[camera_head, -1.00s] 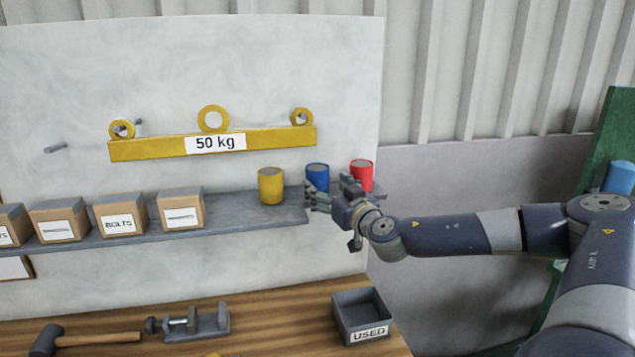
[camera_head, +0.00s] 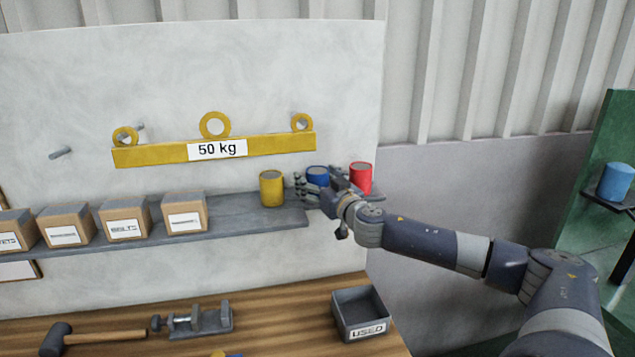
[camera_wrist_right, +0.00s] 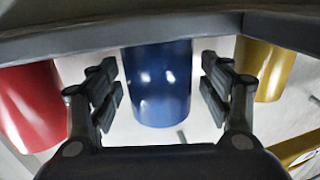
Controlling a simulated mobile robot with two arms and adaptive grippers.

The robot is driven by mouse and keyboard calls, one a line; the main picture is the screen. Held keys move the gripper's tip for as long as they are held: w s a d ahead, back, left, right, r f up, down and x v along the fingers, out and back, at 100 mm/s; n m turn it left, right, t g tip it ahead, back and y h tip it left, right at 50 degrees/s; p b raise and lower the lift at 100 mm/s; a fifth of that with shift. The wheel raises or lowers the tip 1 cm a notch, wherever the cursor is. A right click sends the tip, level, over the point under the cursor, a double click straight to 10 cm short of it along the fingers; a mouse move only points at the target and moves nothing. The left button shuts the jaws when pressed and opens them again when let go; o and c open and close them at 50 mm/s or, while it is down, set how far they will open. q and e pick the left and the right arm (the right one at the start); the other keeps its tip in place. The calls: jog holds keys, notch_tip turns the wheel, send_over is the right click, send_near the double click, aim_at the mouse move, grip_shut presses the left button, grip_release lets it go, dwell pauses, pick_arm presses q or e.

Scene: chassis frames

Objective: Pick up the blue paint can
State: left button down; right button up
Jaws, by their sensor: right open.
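The blue paint can (camera_head: 317,174) stands on the grey shelf between the yellow can and the red can, partly hidden by my right gripper (camera_head: 318,190) in the head view. In the right wrist view the blue can (camera_wrist_right: 158,85) is centred between the two open fingers of my right gripper (camera_wrist_right: 160,95), with clear gaps on both sides. The fingers are apart and hold nothing. I cannot tell exactly how far the fingers reach along the can. My left gripper is not in view.
The yellow can (camera_head: 271,188) stands left of the blue can, and the red can (camera_head: 361,177) close on its right. Several boxes line the shelf (camera_head: 250,222) further left. A grey USED bin (camera_head: 342,298), a vise (camera_head: 200,320) and a hammer (camera_head: 100,338) lie on the workbench below.

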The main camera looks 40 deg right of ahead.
jog(key=shift+c, duration=0.2)
jog(key=c, duration=1.3)
jog(key=shift+r, duration=0.1)
